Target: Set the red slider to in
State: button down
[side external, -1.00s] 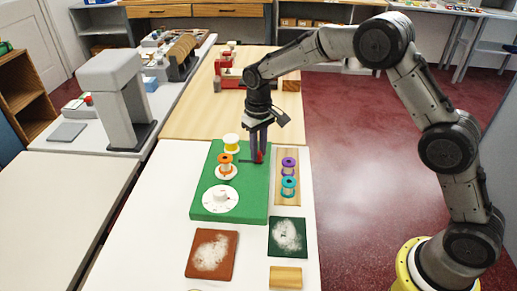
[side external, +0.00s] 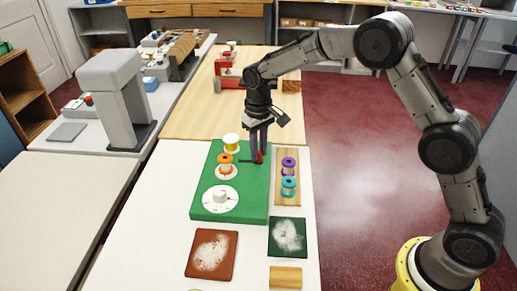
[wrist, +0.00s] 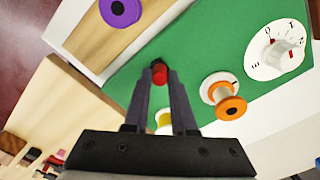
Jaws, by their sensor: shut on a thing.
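The red slider (side external: 259,157) stands near the far right part of the green board (side external: 250,209). It also shows in the wrist view (wrist: 159,74) between my fingertips. My gripper (side external: 258,155) points down over the board and is shut on the red slider. In the wrist view my gripper (wrist: 160,82) has its two fingers on either side of the slider. The slider's track and any end labels are mostly hidden by the fingers.
On the board are a white dial (side external: 221,198), an orange spool (side external: 225,160) and a yellow spool (side external: 231,141). A wooden strip (side external: 287,202) with purple (side external: 288,164) and teal (side external: 288,186) spools lies at right. Brown (side external: 211,254) and dark green (side external: 287,237) swatches lie nearer.

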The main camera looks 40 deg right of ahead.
aim_at(243, 161)
jog(key=shift+a, duration=0.1)
jog(key=shift+w+a+r, duration=0.15)
jog(key=shift+w+a, duration=1.35)
jog(key=shift+w, duration=0.15)
jog(key=c, duration=0.7)
grip_release()
jog(key=shift+s, duration=0.1)
notch_tip(243, 161, up, 14)
jog(key=shift+f, duration=0.15)
